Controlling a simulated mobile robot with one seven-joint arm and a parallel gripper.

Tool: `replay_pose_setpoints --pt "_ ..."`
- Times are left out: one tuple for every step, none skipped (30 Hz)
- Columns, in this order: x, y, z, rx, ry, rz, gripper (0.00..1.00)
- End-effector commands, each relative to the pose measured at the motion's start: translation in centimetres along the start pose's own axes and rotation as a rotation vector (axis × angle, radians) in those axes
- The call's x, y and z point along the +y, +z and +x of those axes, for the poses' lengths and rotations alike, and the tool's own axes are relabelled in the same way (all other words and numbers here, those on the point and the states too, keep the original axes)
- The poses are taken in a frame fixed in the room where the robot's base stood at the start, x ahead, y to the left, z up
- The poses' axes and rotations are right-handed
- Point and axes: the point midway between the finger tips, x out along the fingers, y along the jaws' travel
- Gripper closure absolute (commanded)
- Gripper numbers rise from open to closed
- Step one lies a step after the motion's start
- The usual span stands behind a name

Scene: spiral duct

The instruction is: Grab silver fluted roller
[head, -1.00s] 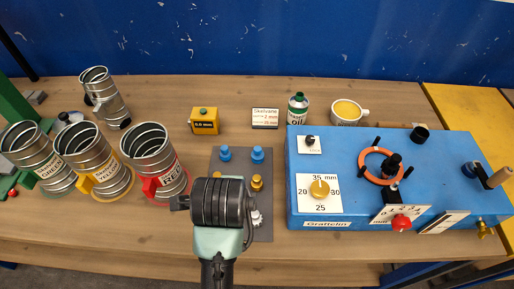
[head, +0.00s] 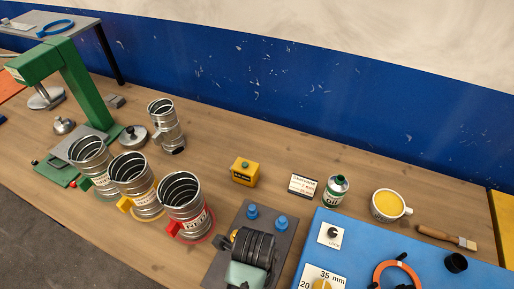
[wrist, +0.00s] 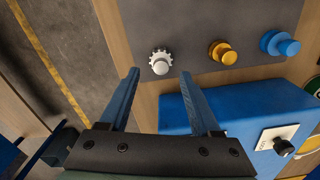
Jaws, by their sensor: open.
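The silver fluted roller (wrist: 161,62) shows in the wrist view as a small toothed, pale metal piece on a dark grey plate (wrist: 200,20). My gripper (wrist: 161,72) is open and empty, its two blue fingers apart. In the picture the roller lies just beyond and between the fingertips; I cannot tell the remaining height. In the head view my dark wrist (head: 252,248) covers part of the plate, and the roller is hidden there.
A yellow roller (wrist: 222,53) and a blue roller (wrist: 279,43) stand right of the silver one. The blue machine box (wrist: 240,115) lies close to the right finger. Labelled spiral ducts (head: 186,207) stand left of the plate in the head view.

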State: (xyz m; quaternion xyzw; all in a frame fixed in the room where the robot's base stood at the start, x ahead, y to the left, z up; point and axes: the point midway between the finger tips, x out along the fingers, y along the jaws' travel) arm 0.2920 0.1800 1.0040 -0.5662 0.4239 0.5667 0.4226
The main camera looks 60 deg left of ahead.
Motion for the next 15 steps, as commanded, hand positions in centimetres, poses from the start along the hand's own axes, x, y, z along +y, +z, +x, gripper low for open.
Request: replay_pose_setpoints --pt "0.1 0.0 0.5 0.000 0.002 -0.001 0.36" --pt "0.1 0.0 0.8 0.000 0.002 -0.001 0.36" --pt "0.0 0.0 1.0 0.000 0.001 -0.001 0.36" --pt "0.0 0.0 1.1 0.000 0.000 0.000 0.36" --pt "0.0 0.0 1.3 -0.001 -0.001 0.000 0.36" --pt "0.0 0.0 1.5 0.000 0.000 0.000 0.36" --pt "0.0 0.0 1.6 0.000 0.001 0.000 0.36" --pt "0.0 0.0 1.9 0.000 0.001 0.000 0.36" --pt "0.0 0.0 2.3 0.001 0.002 -0.001 0.36" --pt "0.1 0.0 2.7 0.001 0.003 -0.001 0.36" --pt "0.1 0.0 3.1 0.001 0.003 -0.002 0.36" --pt "0.0 0.0 3.6 0.000 0.002 -0.001 0.36" --pt "0.0 0.0 4.0 0.001 0.003 -0.001 0.36" --pt "0.0 0.0 4.4 0.000 0.002 -0.001 0.36" --pt "0.0 0.0 5.0 0.000 0.001 -0.001 0.36"
